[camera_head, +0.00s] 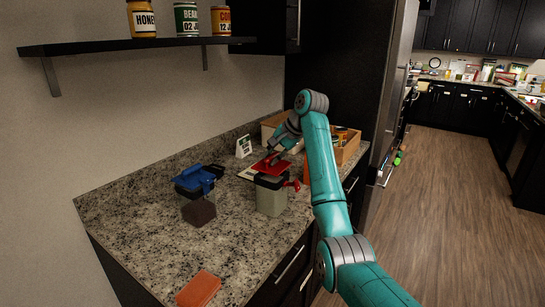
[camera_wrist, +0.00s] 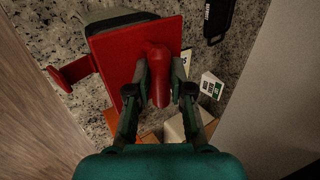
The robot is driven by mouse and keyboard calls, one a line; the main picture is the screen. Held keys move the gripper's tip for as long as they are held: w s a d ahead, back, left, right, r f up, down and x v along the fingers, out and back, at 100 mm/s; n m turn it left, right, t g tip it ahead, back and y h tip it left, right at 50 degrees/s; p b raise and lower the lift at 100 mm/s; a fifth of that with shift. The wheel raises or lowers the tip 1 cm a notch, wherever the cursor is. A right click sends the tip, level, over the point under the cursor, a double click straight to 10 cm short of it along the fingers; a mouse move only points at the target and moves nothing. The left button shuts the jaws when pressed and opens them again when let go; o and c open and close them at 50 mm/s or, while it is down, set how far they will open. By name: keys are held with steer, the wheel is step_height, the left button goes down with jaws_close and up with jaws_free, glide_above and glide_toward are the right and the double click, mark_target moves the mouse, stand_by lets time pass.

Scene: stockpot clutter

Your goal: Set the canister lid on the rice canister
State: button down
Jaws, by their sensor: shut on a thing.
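My gripper (camera_wrist: 160,88) is shut on the upright red handle of the canister lid (camera_wrist: 120,58), a flat red square plate. In the head view the lid (camera_head: 268,167) is held just behind a grey-green canister (camera_head: 271,200), which I take to be the rice canister; no label is readable on it. Its top looks dark. A red, handle-like part (camera_head: 292,184) shows at its right side. In the wrist view the lid hides part of the canister (camera_wrist: 95,12); I cannot tell whether they touch.
A wooden crate (camera_head: 348,150) and a small sign card (camera_head: 243,146) are behind. A red-brown block (camera_head: 198,289) lies in front. The counter's left part (camera_head: 130,215) is clear.

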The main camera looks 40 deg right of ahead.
steer(key=shift+f, duration=0.8)
stand_by(0.4)
steer(key=c, duration=1)
jaws_free()
steer(key=shift+o, duration=0.2)
steer(key=shift+r, duration=0.1)
steer(key=v, duration=0.7)
steer(key=shift+r, duration=0.15)
